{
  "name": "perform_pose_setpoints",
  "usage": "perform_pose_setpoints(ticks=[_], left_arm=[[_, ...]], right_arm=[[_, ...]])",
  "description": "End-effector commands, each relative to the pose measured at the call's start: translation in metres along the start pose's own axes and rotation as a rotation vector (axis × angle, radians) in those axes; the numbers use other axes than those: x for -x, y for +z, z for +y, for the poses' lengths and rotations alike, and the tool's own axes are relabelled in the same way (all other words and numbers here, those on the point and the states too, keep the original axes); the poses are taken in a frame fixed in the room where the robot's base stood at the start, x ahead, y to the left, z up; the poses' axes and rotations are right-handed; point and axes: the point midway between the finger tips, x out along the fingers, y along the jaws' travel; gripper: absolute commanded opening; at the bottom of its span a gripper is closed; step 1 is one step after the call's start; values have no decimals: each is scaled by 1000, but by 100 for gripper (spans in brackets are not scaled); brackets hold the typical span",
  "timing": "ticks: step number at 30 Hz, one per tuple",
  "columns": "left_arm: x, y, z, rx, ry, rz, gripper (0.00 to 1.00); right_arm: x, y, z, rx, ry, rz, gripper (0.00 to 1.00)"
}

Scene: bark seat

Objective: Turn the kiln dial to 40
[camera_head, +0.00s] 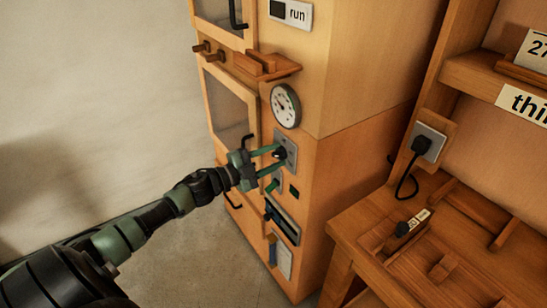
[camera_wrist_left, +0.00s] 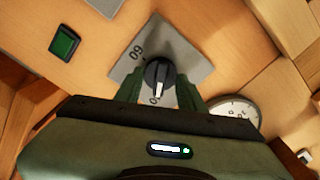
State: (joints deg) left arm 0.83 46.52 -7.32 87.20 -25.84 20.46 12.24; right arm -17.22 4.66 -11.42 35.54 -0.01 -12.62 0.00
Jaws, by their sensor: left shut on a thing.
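The kiln dial (camera_head: 279,153) is a small dark knob on a grey plate on the front of the wooden cabinet. In the left wrist view the dial (camera_wrist_left: 158,74) is round and black with a white pointer line, which points down in the picture toward a partly hidden mark ending in 0. A 60 shows upside down on the grey plate (camera_wrist_left: 190,60). My left gripper (camera_head: 277,160) is shut on the dial, with a green finger on each side; it also shows in the left wrist view (camera_wrist_left: 158,86). My right gripper is not in view.
A round gauge (camera_head: 285,105) sits above the dial, with a small wooden shelf (camera_head: 267,66) higher up. A dark green square button (camera_wrist_left: 65,43) is beside the plate. A wooden bench (camera_head: 440,240) with a plugged-in cord (camera_head: 407,185) stands at the right.

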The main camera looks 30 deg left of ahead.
Motion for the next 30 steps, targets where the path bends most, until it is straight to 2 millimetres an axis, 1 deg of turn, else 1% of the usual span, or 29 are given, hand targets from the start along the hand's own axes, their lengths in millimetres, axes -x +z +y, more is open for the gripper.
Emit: perform_pose_setpoints(ticks=[15, 16, 17, 18, 26, 30], left_arm=[[0, -1, 0, -17, 0, 2, 0], [0, -1, 0, -17, 1, 2, 47], [0, -1, 0, -17, 1, 2, 56], [0, -1, 0, -17, 1, 1, 60], [0, 0, 0, -16, 1, 0, 60], [8, 1, 2, -16, 3, -1, 60]], right_arm=[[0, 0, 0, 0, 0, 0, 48], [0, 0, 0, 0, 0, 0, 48], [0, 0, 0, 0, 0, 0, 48], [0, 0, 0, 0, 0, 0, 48], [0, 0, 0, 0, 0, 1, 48], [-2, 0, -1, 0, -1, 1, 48]])
